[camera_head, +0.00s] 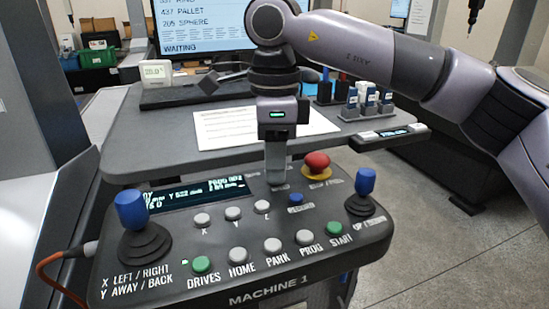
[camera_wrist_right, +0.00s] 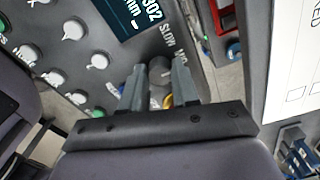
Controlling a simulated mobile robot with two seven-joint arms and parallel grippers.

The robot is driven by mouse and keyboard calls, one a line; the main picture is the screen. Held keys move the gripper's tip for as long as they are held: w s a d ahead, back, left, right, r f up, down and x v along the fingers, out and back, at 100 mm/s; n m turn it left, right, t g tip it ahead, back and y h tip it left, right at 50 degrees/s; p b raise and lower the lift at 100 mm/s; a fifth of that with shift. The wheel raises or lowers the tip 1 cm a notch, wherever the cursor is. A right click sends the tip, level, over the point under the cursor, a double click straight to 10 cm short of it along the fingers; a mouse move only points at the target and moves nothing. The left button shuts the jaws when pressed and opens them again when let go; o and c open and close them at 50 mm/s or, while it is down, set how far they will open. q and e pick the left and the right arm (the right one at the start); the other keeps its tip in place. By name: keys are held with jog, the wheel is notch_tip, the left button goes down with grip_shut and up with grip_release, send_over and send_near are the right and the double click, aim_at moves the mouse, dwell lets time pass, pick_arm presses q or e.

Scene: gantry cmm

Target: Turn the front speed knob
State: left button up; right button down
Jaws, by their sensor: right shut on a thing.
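The speed knob (camera_wrist_right: 160,74) is a small grey round knob on the dark control panel, near the "SLOW" lettering in the right wrist view. My right gripper (camera_wrist_right: 158,88) is shut on it, with one finger on each side. In the head view my right gripper (camera_head: 276,178) points down at the back of the control panel (camera_head: 180,240), between the display and the red stop button. Its fingers hide the knob there. The knob's pointer direction cannot be made out. My left gripper is not in view.
Close to the right gripper are the red stop button (camera_head: 317,161), a blue button (camera_head: 295,198) and the display (camera_head: 195,194). Blue-topped joysticks stand at left (camera_head: 131,210) and right (camera_head: 365,181). Behind is a grey table with a paper sheet (camera_head: 225,128).

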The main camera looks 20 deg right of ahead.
dwell(0.3)
jog(key=c, duration=0.8)
grip_release()
jog(key=shift+c, duration=0.2)
jog(key=shift+r, duration=0.1)
notch_tip(320, 180, up, 7)
